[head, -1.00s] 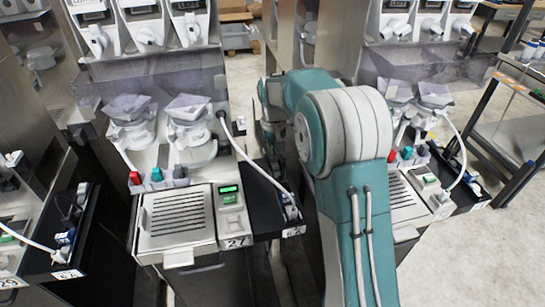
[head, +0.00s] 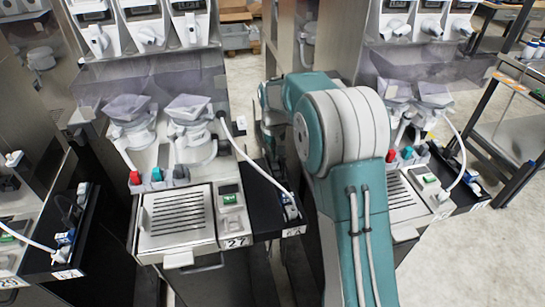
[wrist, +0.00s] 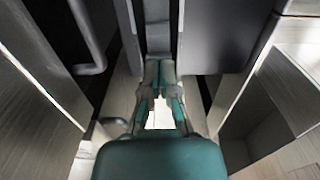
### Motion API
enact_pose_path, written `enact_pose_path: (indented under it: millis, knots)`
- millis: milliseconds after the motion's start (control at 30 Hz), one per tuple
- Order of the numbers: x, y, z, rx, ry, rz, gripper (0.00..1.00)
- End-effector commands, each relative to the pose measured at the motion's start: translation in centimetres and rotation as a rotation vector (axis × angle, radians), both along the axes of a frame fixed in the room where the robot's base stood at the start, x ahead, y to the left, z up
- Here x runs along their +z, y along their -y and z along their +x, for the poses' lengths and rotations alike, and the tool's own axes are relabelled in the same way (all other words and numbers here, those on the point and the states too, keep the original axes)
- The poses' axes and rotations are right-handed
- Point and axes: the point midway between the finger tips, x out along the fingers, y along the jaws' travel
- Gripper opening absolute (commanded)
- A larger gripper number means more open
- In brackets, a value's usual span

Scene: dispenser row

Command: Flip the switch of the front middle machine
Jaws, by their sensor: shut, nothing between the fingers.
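In the head view, the machine labelled 27 (head: 178,222) has a slotted drip tray and a small control panel. In the wrist view, my gripper (wrist: 159,66) is shut and empty. Its fingers point into a narrow gap between dark and grey panels. The switch does not show in the wrist view.
A black side shelf (head: 266,200) with a white hose and connector stands between the machine and my arm. Another machine (head: 408,200) is close on the arm's right. A third machine (head: 22,245) stands at the left. Pale floor is free at the far right.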

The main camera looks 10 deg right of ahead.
Motion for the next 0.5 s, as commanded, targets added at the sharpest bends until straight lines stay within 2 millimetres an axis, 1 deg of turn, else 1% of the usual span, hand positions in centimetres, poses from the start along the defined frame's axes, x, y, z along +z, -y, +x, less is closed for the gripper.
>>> enact_pose_path:
  millis: [67, 167, 500]
  knots:
    - [-0.3, 0.0, 0.0, 0.0, -0.002, 0.0, 0.0]
    - [0.0, 0.0, 0.0, 0.0, -0.002, 0.0, 0.0]
    - [2.4, 0.0, 0.0, 0.0, 0.0, 0.0, 0.0]
